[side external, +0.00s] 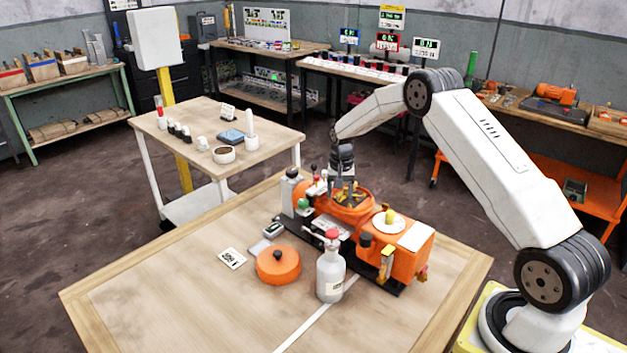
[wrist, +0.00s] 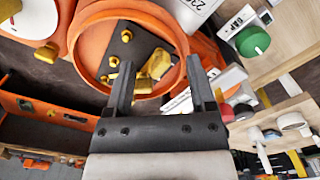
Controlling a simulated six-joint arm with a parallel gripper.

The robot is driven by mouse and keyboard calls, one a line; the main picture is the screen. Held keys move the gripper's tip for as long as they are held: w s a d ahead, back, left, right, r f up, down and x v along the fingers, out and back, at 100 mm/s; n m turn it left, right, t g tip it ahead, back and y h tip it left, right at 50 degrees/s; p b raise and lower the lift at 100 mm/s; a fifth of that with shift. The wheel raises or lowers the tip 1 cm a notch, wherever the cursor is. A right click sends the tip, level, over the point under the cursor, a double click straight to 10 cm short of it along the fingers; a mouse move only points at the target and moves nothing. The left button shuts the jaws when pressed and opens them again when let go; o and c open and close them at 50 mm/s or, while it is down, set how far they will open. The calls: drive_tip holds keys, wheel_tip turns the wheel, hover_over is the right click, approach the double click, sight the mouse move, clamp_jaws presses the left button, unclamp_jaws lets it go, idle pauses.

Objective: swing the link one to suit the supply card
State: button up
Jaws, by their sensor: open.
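An orange machine (side external: 405,262) stands on the wooden table with its round terminal box (side external: 367,219) open. In the wrist view the round box (wrist: 82,45) holds a dark plate with brass studs (wrist: 127,36) and yellow brass links (wrist: 157,63). I cannot tell which link is link one. My gripper (side external: 346,190) points down into the box; in the wrist view its fingers (wrist: 161,68) are open, with the links between and beyond the tips, apparently not gripped. A white card (side external: 232,258) with dark print, perhaps the supply card, lies on the table; its text is unreadable.
A round orange lid (side external: 278,267) and a grey bottle with a red cap (side external: 331,275) stand in front of the machine. A side cart (side external: 190,137) holds small items. The table's front left is clear.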

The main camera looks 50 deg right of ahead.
sight(339, 194)
drive_tip(key=m, duration=0.8)
drive_tip(key=shift+r, duration=0.1)
drive_tip(key=r, duration=0.8)
drive_tip(key=shift+a, duration=0.25)
drive_tip(key=s+a+r+n+t, duration=0.2)
drive_tip(key=s+a+n, duration=1.3)
drive_tip(key=s+a, duration=0.5)
drive_tip(key=shift+a+r+n, duration=0.15)
drive_tip(key=shift+n, duration=0.15)
idle(0.5)
drive_tip(key=s, duration=0.1)
drive_tip(key=s+a+n, duration=0.1)
drive_tip(key=s+n, duration=0.1)
drive_tip(key=s, duration=0.1)
drive_tip(key=shift+s+a+f+t, duration=0.1)
drive_tip(key=shift+a+f+t, duration=0.2)
